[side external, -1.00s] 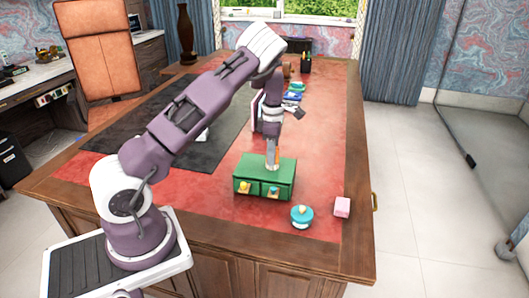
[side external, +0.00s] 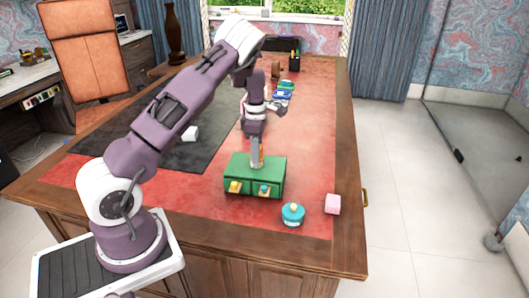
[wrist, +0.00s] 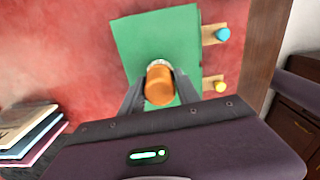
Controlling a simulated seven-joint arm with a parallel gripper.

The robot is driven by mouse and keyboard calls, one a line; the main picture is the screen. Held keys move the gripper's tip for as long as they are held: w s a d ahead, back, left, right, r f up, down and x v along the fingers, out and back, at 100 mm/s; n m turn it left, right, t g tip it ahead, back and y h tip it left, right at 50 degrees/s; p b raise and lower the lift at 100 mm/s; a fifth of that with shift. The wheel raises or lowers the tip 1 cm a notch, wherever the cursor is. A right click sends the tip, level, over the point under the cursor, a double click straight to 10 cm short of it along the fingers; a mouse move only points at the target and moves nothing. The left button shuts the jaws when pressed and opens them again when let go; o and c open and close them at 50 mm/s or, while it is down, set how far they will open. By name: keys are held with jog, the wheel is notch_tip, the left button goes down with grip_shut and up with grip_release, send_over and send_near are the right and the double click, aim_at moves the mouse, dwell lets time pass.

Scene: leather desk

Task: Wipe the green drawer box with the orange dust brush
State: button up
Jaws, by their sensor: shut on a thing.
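The green drawer box (side external: 268,172) sits on the red leather near the desk's front edge. Its two small drawers with a yellow and a blue knob face front. It also fills the upper middle of the wrist view (wrist: 135,45). My gripper (side external: 256,150) is above the box, pointing down. In the wrist view its fingers are shut on the orange dust brush (wrist: 159,86), seen end-on. The brush's pale bristle end is at the top of the box and looks in contact with it, though the fingers hide part of it.
A teal round container (side external: 292,214) and a pink block (side external: 332,204) stand right of the box near the front edge. Books (wrist: 25,130) lie left in the wrist view. A dark mat (side external: 185,145) covers the desk's left. Red leather to the box's right rear is clear.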

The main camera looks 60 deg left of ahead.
jog(key=shift+s+a, duration=2.05)
jog(key=shift+s, duration=0.2)
notch_tip(320, 180, up, 8)
